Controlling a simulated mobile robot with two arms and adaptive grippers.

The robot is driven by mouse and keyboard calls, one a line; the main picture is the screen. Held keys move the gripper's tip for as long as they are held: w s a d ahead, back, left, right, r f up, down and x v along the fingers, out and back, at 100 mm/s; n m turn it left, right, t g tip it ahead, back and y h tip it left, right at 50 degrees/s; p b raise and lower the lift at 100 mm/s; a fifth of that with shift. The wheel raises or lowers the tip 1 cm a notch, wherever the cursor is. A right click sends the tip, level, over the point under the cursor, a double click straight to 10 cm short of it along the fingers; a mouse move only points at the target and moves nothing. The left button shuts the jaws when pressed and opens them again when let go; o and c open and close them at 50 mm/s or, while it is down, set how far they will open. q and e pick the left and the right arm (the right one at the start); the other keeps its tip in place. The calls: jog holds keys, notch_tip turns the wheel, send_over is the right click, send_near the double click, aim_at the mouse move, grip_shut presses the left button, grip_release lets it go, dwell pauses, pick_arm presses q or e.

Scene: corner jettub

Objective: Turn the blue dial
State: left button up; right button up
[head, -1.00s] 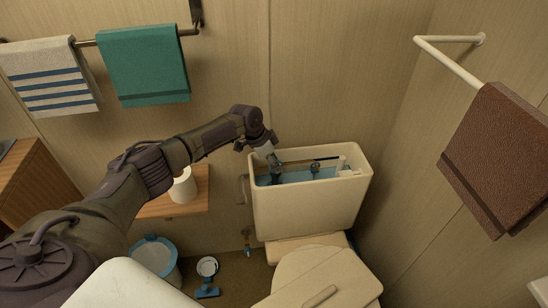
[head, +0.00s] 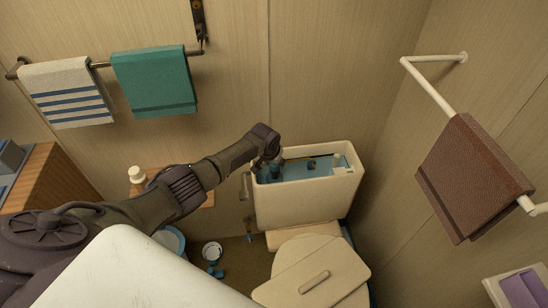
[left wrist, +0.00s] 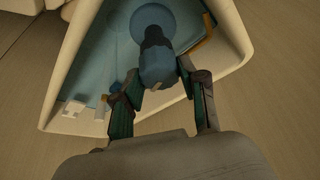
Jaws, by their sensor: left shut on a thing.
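The open toilet tank (head: 305,200) stands against the back wall, with blue water inside. My left gripper (head: 272,165) is at the tank's left end, its fingers pointing down into the opening. In the left wrist view the blue dial (left wrist: 155,62), a blue knob on a darker stem, stands in the tank (left wrist: 72,60). My left gripper (left wrist: 162,82) has one finger on either side of the knob and is shut on it. In the head view the arm and gripper mostly hide the dial. My right gripper is not in view.
A brown towel (head: 472,180) hangs on a rail at right. Green (head: 155,82) and striped (head: 68,95) towels hang at left. A wooden cabinet (head: 45,175) stands at far left.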

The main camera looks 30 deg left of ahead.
pick_arm(q)
jog(key=shift+w+n+y+p, duration=0.1)
jog(key=shift+n+y+p, duration=0.3)
jog(key=shift+n, duration=0.6)
jog(key=o, duration=1.1)
jog(key=shift+o, duration=0.2)
jog(key=v, duration=1.2)
jog(key=shift+r, duration=0.15)
